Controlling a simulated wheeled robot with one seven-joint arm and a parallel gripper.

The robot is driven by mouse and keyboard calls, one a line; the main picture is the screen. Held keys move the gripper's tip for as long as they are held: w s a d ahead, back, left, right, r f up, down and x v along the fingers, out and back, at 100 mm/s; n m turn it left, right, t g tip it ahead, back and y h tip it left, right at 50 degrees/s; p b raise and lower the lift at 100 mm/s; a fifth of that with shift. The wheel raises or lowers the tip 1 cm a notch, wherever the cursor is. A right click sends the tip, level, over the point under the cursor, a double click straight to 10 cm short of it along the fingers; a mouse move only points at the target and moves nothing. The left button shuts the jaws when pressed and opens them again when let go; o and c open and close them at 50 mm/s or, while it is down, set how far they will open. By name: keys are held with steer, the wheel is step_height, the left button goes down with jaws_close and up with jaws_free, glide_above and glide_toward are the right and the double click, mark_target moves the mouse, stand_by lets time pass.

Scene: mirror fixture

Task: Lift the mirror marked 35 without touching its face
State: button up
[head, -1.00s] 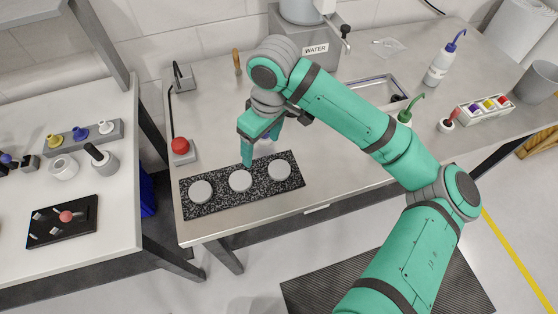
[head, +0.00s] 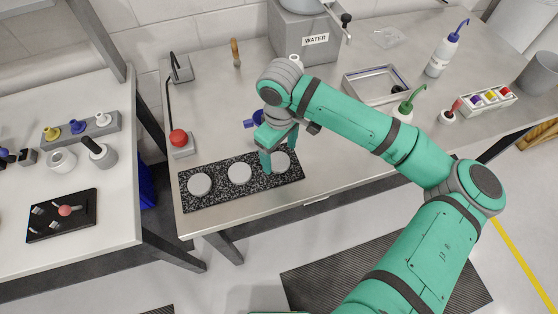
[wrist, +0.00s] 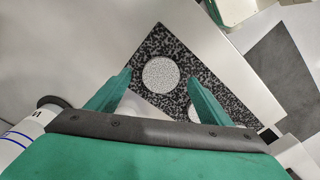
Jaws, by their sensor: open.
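Three round pale grey discs lie in a row on a black-and-white speckled slab: a left disc (head: 199,184), a middle disc (head: 239,173) and a right disc (head: 282,162). No number can be read on any of them. My gripper (head: 278,154) is open and empty, low over the right end of the slab, with one finger in front of part of the right disc. In the wrist view, a whole disc (wrist: 161,73) shows between the fingertips on the speckled slab (wrist: 150,45). A second disc (wrist: 193,113) is mostly hidden by the right finger. Contact cannot be told.
A red button (head: 178,138) on a grey box stands behind the slab's left end. The bench's front edge (head: 250,212) is close to the slab.

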steer(key=shift+a+f, duration=0.1)
steer(key=shift+f, duration=1.05)
steer(key=shift+a, duration=0.1)
steer(key=c, duration=1.2)
steer(key=shift+r, duration=0.15)
